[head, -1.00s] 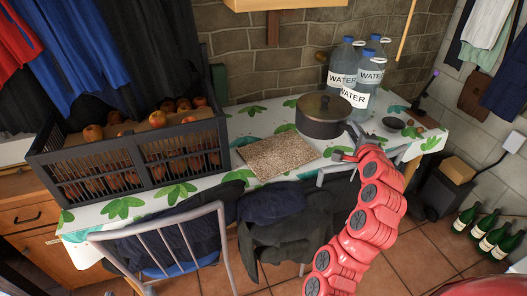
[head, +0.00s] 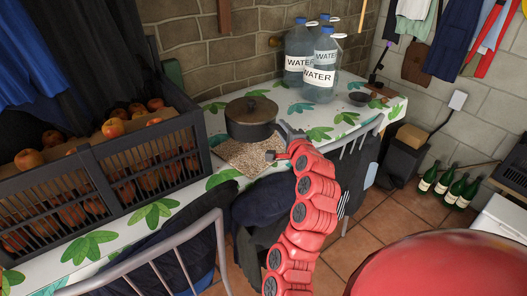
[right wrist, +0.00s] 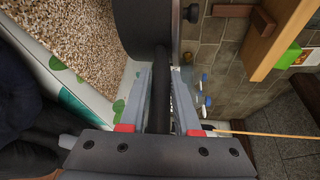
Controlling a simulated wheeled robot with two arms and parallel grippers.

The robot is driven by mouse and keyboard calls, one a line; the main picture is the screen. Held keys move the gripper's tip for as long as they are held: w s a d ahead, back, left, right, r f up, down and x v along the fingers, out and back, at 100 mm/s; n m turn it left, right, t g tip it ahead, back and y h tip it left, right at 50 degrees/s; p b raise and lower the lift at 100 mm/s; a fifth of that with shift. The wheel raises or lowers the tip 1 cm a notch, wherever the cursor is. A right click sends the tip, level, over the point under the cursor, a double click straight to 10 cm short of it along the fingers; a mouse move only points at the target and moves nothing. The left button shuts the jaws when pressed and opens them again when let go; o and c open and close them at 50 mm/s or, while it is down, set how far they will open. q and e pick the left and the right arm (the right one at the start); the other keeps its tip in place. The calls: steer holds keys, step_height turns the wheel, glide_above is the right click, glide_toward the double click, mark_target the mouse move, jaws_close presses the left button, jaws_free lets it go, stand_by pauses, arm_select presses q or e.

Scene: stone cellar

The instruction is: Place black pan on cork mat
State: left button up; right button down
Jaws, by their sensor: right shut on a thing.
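The black pan (head: 250,120), with its lid on, is at the far side of the cork mat (head: 240,160) in the head view and covers part of its far edge. I cannot tell whether it touches the mat or hangs just above. My right gripper (head: 285,139) is shut on the pan's handle, to the right of the mat. In the right wrist view the dark handle (right wrist: 160,105) runs between the fingers (right wrist: 160,85) to the pan body (right wrist: 143,22), and the speckled mat (right wrist: 80,40) lies to the left. My left gripper is out of view.
Several water bottles (head: 318,75) stand behind the pan to the right. A black crate of apples (head: 125,170) stands left of the mat. A small dark bowl (head: 359,99) is at the table's far right. Chairs (head: 185,240) with dark clothes line the front edge.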

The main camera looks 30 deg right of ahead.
glide_above(282, 160)
step_height(282, 160, down, 4)
steer(key=shift+w+d+f, duration=0.1)
steer(key=shift+w+d, duration=0.05)
steer(key=shift+f+b, duration=0.3)
steer(key=shift+f, duration=1.6)
steer(key=c, duration=0.9)
jaws_free()
steer(key=shift+f, duration=0.1)
steer(key=v, duration=0.9)
steer(key=p, duration=0.1)
steer(key=s+r+p, duration=0.1)
steer(key=p, duration=0.1)
steer(key=shift+s+a, duration=0.25)
steer(key=shift+s, duration=0.1)
steer(key=shift+s+a+p, duration=0.2)
steer(key=shift+s+p, duration=0.3)
steer(key=shift+p, duration=0.35)
steer(key=shift+s+f, duration=0.1)
steer(key=shift+f, duration=0.15)
